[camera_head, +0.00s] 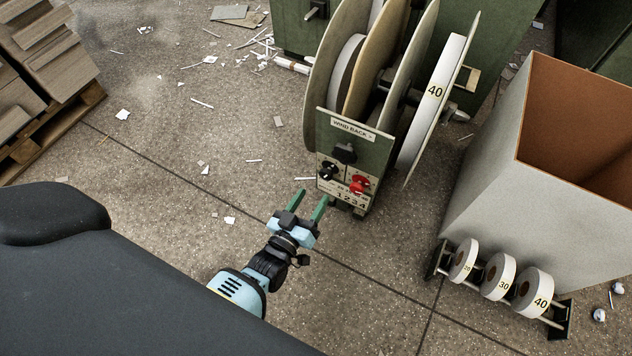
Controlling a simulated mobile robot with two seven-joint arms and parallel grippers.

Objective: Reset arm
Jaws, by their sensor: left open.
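My left gripper (308,206) is open and empty, with its two green fingers apart. It points up and to the right, just in front of and below the green control panel (353,150). The panel carries a "WIND BACK" label, a black knob (345,153), another black knob (328,170), a red knob (360,185) and a number strip. I see no clear contact between the fingers and the panel. My right gripper is not in view.
Large reels (431,92), one marked 40, stand behind the panel. A grey bin (487,168) with a brown inside stands at the right, with small numbered rolls (500,277) on a rack before it. A pallet stack (50,50) is at upper left. Paper scraps litter the otherwise open floor.

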